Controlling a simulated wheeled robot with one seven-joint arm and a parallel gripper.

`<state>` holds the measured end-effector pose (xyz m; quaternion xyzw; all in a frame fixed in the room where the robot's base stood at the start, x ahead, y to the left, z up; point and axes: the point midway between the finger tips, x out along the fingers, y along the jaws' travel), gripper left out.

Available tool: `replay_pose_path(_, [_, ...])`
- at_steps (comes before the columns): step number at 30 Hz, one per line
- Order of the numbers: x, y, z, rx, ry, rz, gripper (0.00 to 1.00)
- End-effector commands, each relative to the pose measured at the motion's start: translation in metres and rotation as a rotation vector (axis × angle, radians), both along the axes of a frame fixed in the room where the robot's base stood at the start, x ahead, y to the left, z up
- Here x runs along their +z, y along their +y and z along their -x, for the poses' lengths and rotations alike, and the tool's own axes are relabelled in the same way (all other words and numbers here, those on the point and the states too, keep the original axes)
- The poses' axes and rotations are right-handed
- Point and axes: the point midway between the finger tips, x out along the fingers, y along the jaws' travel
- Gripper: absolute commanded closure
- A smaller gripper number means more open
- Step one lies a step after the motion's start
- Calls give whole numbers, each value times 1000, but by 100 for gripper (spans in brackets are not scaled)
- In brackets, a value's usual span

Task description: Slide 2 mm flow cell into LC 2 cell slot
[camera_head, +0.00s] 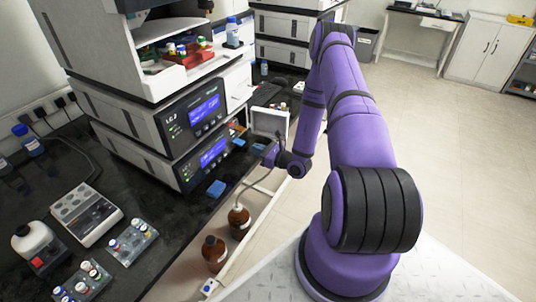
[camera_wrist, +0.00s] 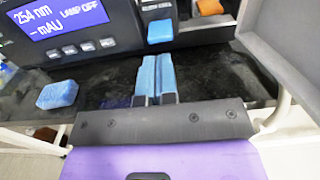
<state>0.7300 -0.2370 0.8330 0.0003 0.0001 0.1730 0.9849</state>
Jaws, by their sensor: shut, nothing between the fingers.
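My gripper (camera_wrist: 156,62) shows in the wrist view with two light-blue fingers side by side, shut and empty above the dark bench. In the head view my gripper (camera_head: 259,147) is low in front of the right end of the lower instrument. In the wrist view that detector's screen (camera_wrist: 65,17) reads 254 nm and lamp off. One blue block (camera_wrist: 161,31) is by the instrument's front, ahead of the fingers. Another blue block (camera_wrist: 57,94) lies on the bench to the left, also in the head view (camera_head: 216,188). I cannot tell which piece is the 2 mm flow cell; no slot label is readable.
A grey panel (camera_wrist: 285,45) stands close on the right in the wrist view. Brown bottles (camera_head: 239,221) stand at the bench front. Vial trays (camera_head: 132,242) and a white device (camera_head: 87,214) occupy the left bench. Some dark bench is clear around the left blue block.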

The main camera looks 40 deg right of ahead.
Motion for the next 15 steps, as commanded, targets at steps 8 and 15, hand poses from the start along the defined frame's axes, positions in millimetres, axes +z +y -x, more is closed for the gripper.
replay_pose_path(8, [0,12,-32,1,-1,1,100])
replay_pose_path(15, [0,14,-38,1,0,1,100])
